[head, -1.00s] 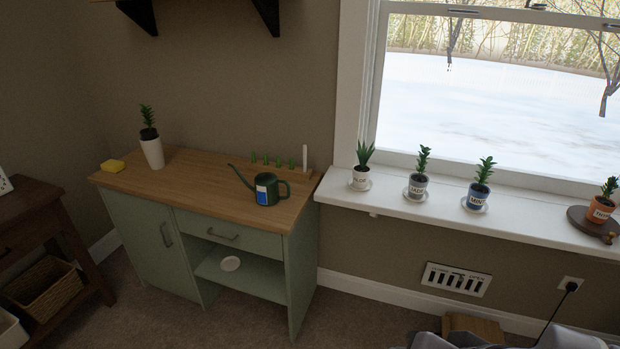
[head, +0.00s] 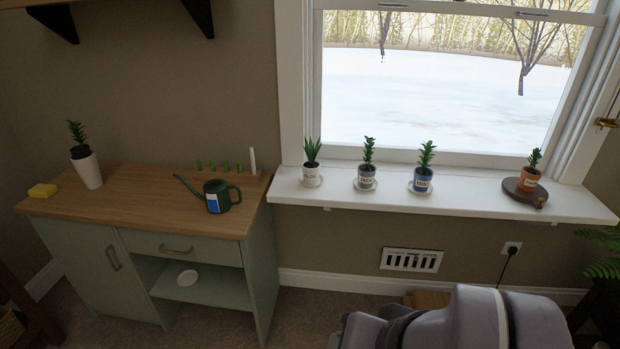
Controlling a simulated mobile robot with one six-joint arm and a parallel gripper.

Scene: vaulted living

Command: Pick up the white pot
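A tall white pot (head: 88,170) with a dark green plant stands upright at the left end of the wooden top of a green cabinet (head: 140,205). A smaller white pot (head: 311,175) with a spiky plant and dark lettering stands on a white saucer at the left end of the windowsill. A grey-and-white pot (head: 366,177) stands to its right. Part of my grey arm shows at the bottom right, below the sill and apart from the pots. My gripper is not in view.
A dark green watering can (head: 217,196), yellow sponge (head: 43,190) and several small green items share the cabinet top. A blue-and-white pot (head: 422,181) and an orange pot (head: 529,179) on a dark round board (head: 512,185) stand further right on the sill (head: 470,206).

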